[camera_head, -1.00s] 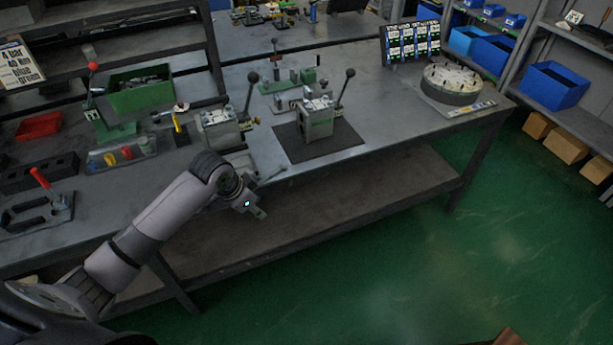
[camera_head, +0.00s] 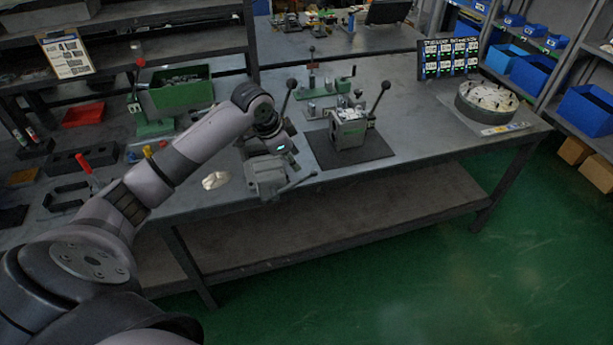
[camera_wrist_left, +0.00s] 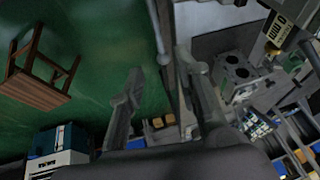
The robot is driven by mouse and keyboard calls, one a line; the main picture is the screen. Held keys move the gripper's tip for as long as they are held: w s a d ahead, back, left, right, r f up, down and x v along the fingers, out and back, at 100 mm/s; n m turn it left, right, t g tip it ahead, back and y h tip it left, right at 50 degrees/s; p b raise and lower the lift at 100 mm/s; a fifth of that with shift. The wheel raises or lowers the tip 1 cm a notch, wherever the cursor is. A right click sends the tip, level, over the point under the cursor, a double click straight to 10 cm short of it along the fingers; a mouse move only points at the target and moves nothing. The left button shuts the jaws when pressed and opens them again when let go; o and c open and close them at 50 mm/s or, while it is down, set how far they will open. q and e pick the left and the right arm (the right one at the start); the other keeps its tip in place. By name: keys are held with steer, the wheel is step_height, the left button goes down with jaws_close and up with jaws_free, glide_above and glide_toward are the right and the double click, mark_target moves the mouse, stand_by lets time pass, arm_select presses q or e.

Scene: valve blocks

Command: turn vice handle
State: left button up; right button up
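The grey vice (camera_head: 264,176) sits at the front edge of the bench, below the end of my left arm in the head view. Its thin bar handle (camera_head: 298,184) sticks out to the right and slants. My left wrist is just above the vice and partly hides it; the gripper's fingertips are hidden there. In the left wrist view my left gripper (camera_wrist_left: 160,92) has its two fingers spread apart, with nothing seen held. A grey bar (camera_wrist_left: 159,35) shows beyond and between the fingers; I cannot tell if it is the handle. My right gripper is not in view.
A valve-block fixture (camera_head: 348,130) with a black-knobbed lever stands on a dark mat (camera_head: 382,146), right of my wrist. A round turntable (camera_head: 487,101) is at the bench's right end. A white cloth (camera_head: 215,180) lies left of the vice. Green floor in front is open.

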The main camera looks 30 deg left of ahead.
mark_target(305, 177)
arm_select(q)
steer(key=p+x, duration=0.1)
steer(key=x, duration=1.1)
steer(key=shift+f, duration=0.15)
steer(key=shift+c, duration=0.5)
jaws_close()
steer(key=shift+f, duration=0.1)
